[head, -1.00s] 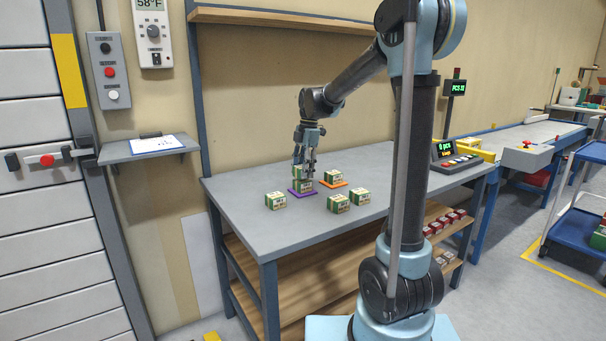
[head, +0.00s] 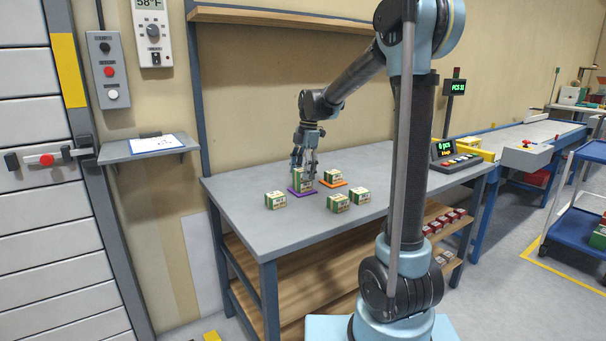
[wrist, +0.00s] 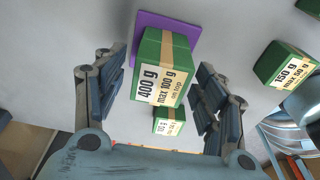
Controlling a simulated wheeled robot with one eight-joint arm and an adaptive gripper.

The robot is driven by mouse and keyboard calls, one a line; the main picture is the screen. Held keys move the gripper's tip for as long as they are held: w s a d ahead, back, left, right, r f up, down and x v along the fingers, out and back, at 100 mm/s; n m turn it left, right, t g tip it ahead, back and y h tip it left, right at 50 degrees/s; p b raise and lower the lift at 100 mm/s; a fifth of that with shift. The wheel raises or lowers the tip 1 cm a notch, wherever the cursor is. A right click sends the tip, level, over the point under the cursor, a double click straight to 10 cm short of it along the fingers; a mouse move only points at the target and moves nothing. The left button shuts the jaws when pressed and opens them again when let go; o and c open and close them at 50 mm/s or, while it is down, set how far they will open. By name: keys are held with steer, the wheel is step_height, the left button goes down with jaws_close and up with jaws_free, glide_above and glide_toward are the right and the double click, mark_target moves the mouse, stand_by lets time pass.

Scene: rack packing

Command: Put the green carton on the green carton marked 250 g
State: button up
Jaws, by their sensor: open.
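A green carton (wrist: 166,70) with a tan band reads "400 g, max 100 g on top" in the wrist view. It is between the spread fingers of my open gripper (wrist: 155,95), over a purple mat (wrist: 150,22). In the head view my gripper (head: 304,163) is around the green carton on the purple mat (head: 291,191); whether another carton is beneath is unclear. A smaller green carton (wrist: 168,124) lies below it in the wrist view, its label hard to read. Another green carton (wrist: 284,64) reads "150 g, max 50 g". No 250 g mark is readable.
Green cartons stand on the grey table at left (head: 276,200), in front (head: 338,203) and at right (head: 361,196). Another carton (head: 333,176) is on an orange mat (head: 340,184). A console (head: 449,153) is at the table's right end. The table's left front is clear.

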step_height(320, 180, up, 12)
steer(key=w+d+f, duration=0.1)
steer(key=s+d+f+m, duration=0.2)
steer(key=s+d+m, duration=0.1)
steer(key=s+d, duration=0.1)
steer(key=s+d+f+m+t, duration=0.1)
steer(key=s+d+f+m, duration=0.1)
steer(key=s+d+m, duration=0.2)
steer(key=s+d+f+m, duration=0.2)
steer(key=s+d+m, duration=0.2)
steer(key=s, duration=0.4)
steer(key=shift+s+d+t, duration=0.1)
steer(key=shift+d+t, duration=0.2)
steer(key=shift+d, duration=0.05)
steer(key=s+d+f+m, duration=0.2)
steer(key=s+f+m, duration=0.2)
steer(key=s+f, duration=0.1)
steer(key=s+d+f+m+t+h, duration=0.1)
steer(key=s+d+f+m, duration=0.2)
steer(key=s+f+m, duration=0.2)
steer(key=s+d+f+m, duration=0.3)
steer(key=s+f+m, duration=0.1)
steer(key=s+f, duration=0.2)
steer(key=shift+s+f+m+t, duration=0.3)
steer(key=shift+f, duration=0.4)
steer(key=shift+w, duration=0.1)
